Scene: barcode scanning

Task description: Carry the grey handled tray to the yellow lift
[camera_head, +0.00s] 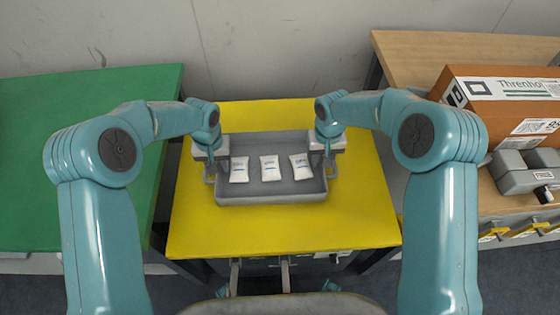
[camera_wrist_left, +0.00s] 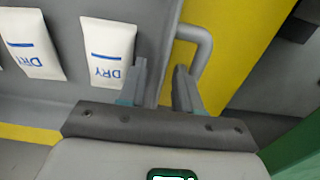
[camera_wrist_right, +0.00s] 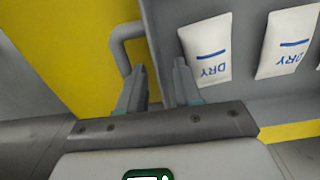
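The grey handled tray (camera_head: 271,198) sits on the yellow lift (camera_head: 330,228), near its back middle, and looks level. It holds three white packets marked DRY (camera_head: 270,168). My left gripper (camera_head: 210,176) is at the tray's left end; in the left wrist view its fingers (camera_wrist_left: 160,72) stand apart around the tray's end wall, beside the grey handle (camera_wrist_left: 205,45). My right gripper (camera_head: 330,170) is at the right end; in the right wrist view its fingers (camera_wrist_right: 159,70) stand apart on both sides of the end wall beside the other handle (camera_wrist_right: 118,45). The fingers partly hide the handles.
A green table (camera_head: 70,160) stands on the left. A wooden table (camera_head: 420,50) on the right bears an orange box (camera_head: 505,95) and a grey device (camera_head: 525,175). The front of the yellow top is bare. A wall is behind.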

